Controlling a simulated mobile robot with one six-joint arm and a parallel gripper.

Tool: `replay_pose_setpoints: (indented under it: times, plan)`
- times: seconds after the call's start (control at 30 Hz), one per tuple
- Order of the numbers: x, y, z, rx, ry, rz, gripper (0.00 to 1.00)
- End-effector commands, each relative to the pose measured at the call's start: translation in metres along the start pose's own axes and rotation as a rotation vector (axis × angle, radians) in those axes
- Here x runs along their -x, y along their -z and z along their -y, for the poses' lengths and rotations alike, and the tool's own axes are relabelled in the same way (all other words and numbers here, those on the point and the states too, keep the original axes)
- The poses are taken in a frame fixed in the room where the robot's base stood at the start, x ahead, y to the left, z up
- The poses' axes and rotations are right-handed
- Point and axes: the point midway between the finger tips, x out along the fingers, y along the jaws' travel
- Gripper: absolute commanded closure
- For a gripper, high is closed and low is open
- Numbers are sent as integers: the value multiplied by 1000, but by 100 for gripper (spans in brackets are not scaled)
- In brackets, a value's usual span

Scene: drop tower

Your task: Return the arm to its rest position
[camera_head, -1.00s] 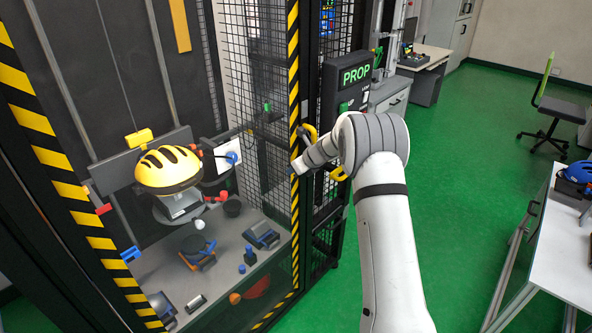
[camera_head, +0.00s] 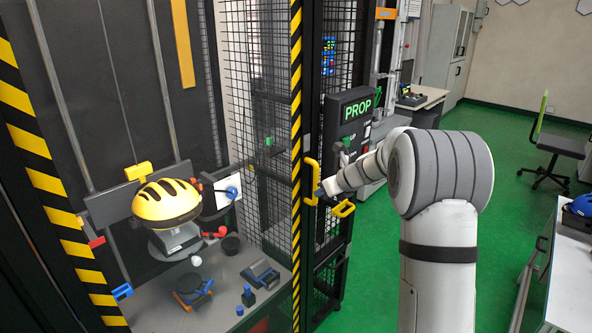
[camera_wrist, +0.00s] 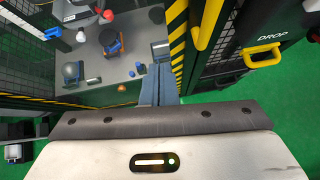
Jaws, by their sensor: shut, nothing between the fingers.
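My gripper (camera_head: 319,192) is at the end of my arm, beside the tower's striped post. In the head view its tip overlaps the lower end of the upright yellow handle (camera_head: 311,168); I cannot tell whether they touch. In the wrist view my gripper (camera_wrist: 159,84) shows as two grey-blue fingers close together, with nothing between them. The upright yellow handle also shows there (camera_wrist: 208,22), apart from the fingers. My arm is bent, extending from the lower right of the head view toward the tower.
A second yellow handle (camera_head: 343,209) sits below the PROP panel (camera_head: 353,110). Inside the tower, a yellow helmet (camera_head: 165,203) rests on a stand above a grey floor with several small items. A white table (camera_head: 572,262) stands at the right. Green floor between is open.

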Motion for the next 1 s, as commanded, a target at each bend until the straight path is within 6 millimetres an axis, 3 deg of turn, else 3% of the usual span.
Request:
replay_pose_setpoints:
  times: [0.1, 0.2, 0.37, 0.47, 0.57, 0.67, 0.8, 0.83, 1.0]
  plan:
    - [37, -35, -2, -283, 133, 146, 100]
    - [79, -53, -2, -620, 252, 297, 100]
    - [147, -41, -8, -1198, 395, 521, 100]
    - [186, -12, -20, -1572, 467, 641, 100]
    - [217, 30, -44, -1958, 528, 738, 100]
    - [240, 80, -80, -2344, 592, 805, 100]
    - [259, 149, -144, -2851, 705, 829, 100]
    - [262, 162, -159, 2940, -730, -821, 100]
    - [268, 208, -222, 2617, -696, -596, 100]
